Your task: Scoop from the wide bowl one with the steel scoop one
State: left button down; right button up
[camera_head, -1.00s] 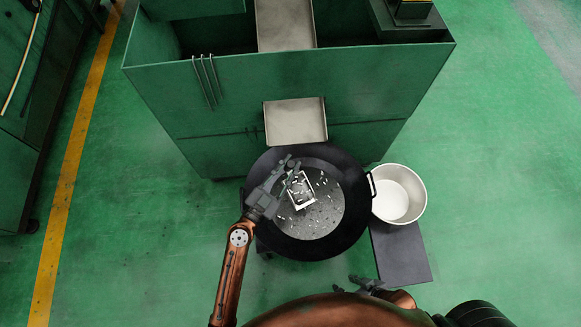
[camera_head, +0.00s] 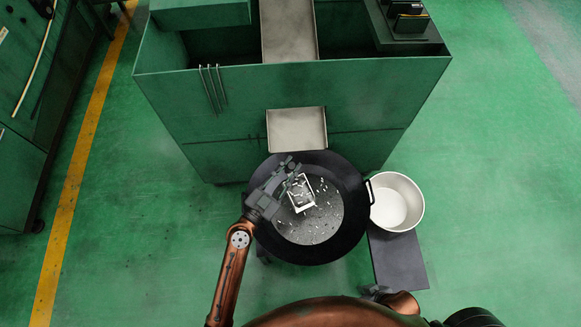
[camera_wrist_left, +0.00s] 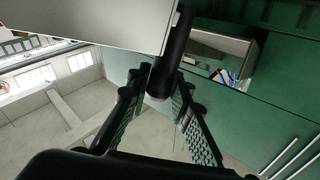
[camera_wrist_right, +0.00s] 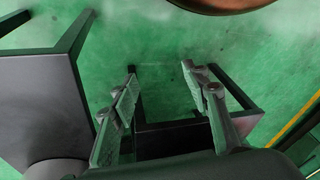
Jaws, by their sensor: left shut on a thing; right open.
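The wide bowl one (camera_head: 352,232) is a broad black bowl with a grey inner floor scattered with small pale pieces. The steel scoop one (camera_head: 303,206) is a bright box-like scoop over the bowl, with some pale pieces in it. My left gripper (camera_head: 290,170) is shut on the scoop's dark handle, which also shows between the fingers in the left wrist view (camera_wrist_left: 168,70). The scoop's metal body (camera_wrist_left: 100,18) fills the top left there. I cannot tell whether the scoop touches the bowl floor. My right gripper (camera_wrist_right: 165,95) is open and empty, low near my base.
A green machine (camera_head: 230,125) with a metal chute (camera_head: 297,130) stands behind the bowl. Green floor is free at the right.

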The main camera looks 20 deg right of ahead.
pick_arm(q)
jog(key=shift+r, duration=0.25)
pick_arm(e)
jog(key=shift+r, duration=0.1)
pick_arm(q)
jog(key=shift+r+n+p, duration=0.2)
jog(key=shift+n+p, duration=0.3)
jog(key=shift+p, duration=0.75)
jog(key=shift+r+n+y+p, duration=0.25)
jog(key=shift+n+y+p, duration=0.3)
jog(key=shift+p, duration=0.75)
pick_arm(e)
jog(key=shift+s+d+r+g+h, duration=0.8)
jog(key=shift+s+d+r+g, duration=1)
jog(key=shift+s+d, duration=1.15)
pick_arm(q)
jog(key=shift+f, duration=0.1)
jog(key=shift+n+p, duration=0.45)
jog(key=shift+p, duration=0.35)
jog(key=shift+g, duration=0.3)
pick_arm(e)
notch_tip(320, 180, down, 7)
jog(key=s, duration=0.1)
jog(key=shift+s+d+t, duration=0.25)
jog(key=shift+s+t, duration=0.05)
jog(key=shift+f, duration=0.1)
